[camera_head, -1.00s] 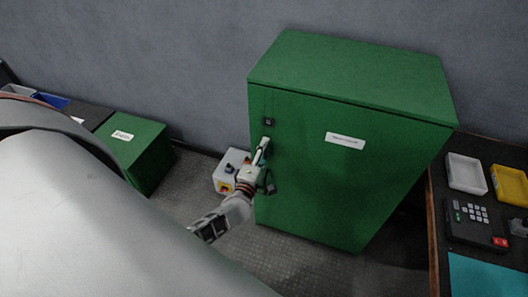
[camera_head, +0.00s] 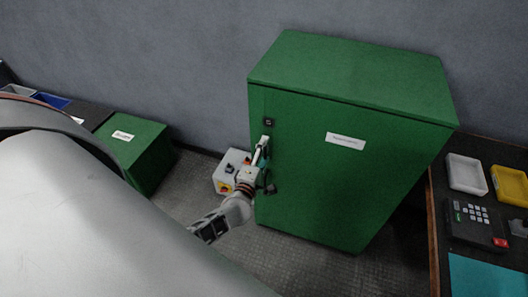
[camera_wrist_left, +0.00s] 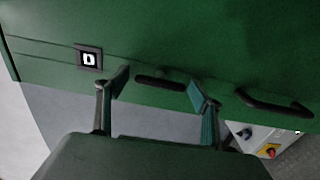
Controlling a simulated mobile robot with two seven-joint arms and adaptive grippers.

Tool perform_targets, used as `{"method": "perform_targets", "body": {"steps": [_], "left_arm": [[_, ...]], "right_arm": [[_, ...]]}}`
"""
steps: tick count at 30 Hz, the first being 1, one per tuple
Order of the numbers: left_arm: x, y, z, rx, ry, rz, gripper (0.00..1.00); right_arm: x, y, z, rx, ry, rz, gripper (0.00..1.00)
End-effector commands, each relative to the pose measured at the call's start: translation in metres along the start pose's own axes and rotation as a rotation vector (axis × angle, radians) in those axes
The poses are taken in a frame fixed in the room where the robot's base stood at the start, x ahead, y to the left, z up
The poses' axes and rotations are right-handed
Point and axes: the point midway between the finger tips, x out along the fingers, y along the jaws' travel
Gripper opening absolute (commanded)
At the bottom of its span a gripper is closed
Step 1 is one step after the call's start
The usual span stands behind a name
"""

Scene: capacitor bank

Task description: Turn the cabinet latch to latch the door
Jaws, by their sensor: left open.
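The green cabinet (camera_head: 345,160) stands against the wall with its door closed or nearly so. A dark bar, apparently the latch (camera_wrist_left: 160,83), lies along the door near its edge in the left wrist view. My left gripper (camera_wrist_left: 158,92) is open, with its two fingers on either side of that bar; whether they touch it I cannot tell. In the head view my left gripper (camera_head: 266,148) is at the door's left edge and hides most of the latch. A second dark handle (camera_wrist_left: 275,105) shows right of the fingers. My right gripper is not in view.
A small square plate (camera_head: 269,121) sits on the door above the gripper. A grey switch box (camera_head: 228,170) stands beside the cabinet, close to my left arm. A green box (camera_head: 133,150) is at left. A bench with trays (camera_head: 467,173) is at right.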

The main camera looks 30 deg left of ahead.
Motion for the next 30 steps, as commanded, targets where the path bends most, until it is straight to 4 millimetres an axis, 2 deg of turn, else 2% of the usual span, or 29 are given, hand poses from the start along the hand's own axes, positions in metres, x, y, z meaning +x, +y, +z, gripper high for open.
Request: {"method": "perform_targets", "body": {"steps": [5,12,18,24,30], "left_arm": [[-0.019,-0.002,0.0,0.0,-0.001,-0.003,0.67],[-0.068,-0.001,0.0,0.0,0.0,-0.003,0.67],[-0.101,-0.001,0.0,0.0,0.001,-0.002,0.67],[-0.117,0.0,0.0,-0.001,0.001,0.0,0.67],[-0.119,0.0,0.0,-0.001,0.001,0.001,0.67]], "right_arm": [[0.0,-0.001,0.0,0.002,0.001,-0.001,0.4],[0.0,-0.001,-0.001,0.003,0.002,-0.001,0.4],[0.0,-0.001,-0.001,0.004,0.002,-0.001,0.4],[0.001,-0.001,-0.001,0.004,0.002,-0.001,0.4],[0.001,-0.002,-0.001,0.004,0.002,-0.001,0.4]]}}
